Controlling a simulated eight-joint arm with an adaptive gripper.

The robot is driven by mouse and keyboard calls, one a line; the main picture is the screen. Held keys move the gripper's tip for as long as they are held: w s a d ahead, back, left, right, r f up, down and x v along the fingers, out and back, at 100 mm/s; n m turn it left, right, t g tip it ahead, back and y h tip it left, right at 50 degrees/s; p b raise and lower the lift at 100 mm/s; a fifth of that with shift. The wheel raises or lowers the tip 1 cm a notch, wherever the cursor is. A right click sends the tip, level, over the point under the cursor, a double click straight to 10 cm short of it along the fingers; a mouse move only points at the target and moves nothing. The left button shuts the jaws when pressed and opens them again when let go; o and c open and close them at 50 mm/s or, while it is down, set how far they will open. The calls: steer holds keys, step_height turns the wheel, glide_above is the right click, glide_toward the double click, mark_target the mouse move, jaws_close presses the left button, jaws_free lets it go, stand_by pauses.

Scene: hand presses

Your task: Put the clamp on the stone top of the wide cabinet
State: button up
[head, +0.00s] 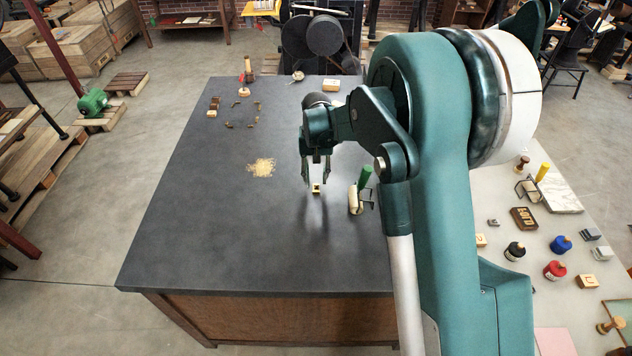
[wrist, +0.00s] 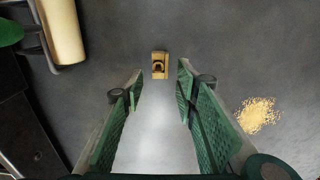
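The wide cabinet has a dark grey stone top (head: 210,215) over a brown wooden body. A small yellowish block (head: 316,188) with a dark arch-shaped mark lies on the top; it also shows in the wrist view (wrist: 160,65). I cannot tell whether this piece is the clamp, and I pick out no other sure clamp. My gripper (head: 318,180) points down over the stone top, close to the block. In the wrist view my gripper (wrist: 160,85) is open, with nothing between its fingers, and the block lies just beyond the fingertips.
A pale roller with a green handle (head: 366,175) lies right of the block. A pile of yellow crumbs (head: 262,167) is to the left. A pale table (head: 550,215) with bottles and blocks is right. The front left top is clear.

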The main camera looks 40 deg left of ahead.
mark_target(316, 187)
step_height(316, 187, up, 9)
stand_by(0.4)
stand_by(0.5)
stand_by(0.4)
